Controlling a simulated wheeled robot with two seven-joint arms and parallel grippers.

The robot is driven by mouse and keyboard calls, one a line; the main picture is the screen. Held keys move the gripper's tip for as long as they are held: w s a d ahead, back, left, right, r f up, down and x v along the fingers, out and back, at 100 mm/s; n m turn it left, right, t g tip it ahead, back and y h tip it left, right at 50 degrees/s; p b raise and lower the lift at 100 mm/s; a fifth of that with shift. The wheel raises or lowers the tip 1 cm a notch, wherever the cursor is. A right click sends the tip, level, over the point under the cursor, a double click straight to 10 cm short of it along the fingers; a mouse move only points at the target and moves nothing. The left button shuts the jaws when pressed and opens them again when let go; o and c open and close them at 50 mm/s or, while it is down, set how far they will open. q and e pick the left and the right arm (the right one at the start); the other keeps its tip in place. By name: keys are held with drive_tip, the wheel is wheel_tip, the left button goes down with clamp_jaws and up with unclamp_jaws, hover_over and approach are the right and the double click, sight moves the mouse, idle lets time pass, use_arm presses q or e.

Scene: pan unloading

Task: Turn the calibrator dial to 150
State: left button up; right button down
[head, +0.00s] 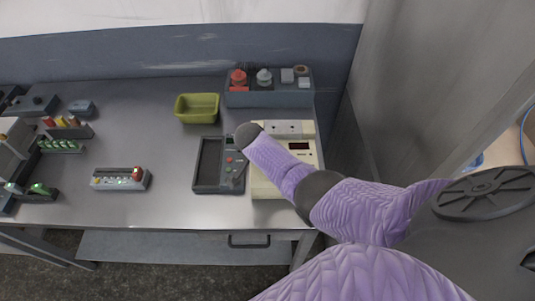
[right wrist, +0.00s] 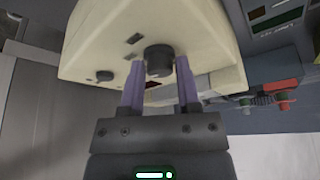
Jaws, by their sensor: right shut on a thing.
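The calibrator is a cream box (head: 272,187) at the front right of the bench, with a dark display (head: 300,147) whose digits I cannot read. My right arm crosses over it and hides much of its face. In the right wrist view the same cream box (right wrist: 100,48) shows its black round dial (right wrist: 158,59). My right gripper (right wrist: 160,72) has one purple finger on each side of the dial and is shut on it. The dial's setting cannot be read. My left gripper is not in view.
A dark tester (head: 207,163) stands just left of the calibrator. A green bin (head: 197,108) and a grey tray of small parts (head: 268,99) are behind. A small box with lit buttons (head: 121,179) stands further left. Bare bench lies between. A grey wall is close on the right.

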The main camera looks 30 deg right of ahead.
drive_tip(key=shift+m+g+b, duration=0.6)
drive_tip(key=shift+m+b, duration=0.05)
drive_tip(key=shift+m, duration=0.95)
drive_tip(key=shift+c, duration=1.6)
unclamp_jaws()
drive_tip(key=shift+w+d, duration=0.1)
drive_tip(key=shift+r, duration=0.1)
drive_tip(key=p+v, duration=0.4)
drive_tip(key=v, duration=0.5)
drive_tip(key=shift+a+r, duration=0.25)
drive_tip(key=shift+a, duration=0.1)
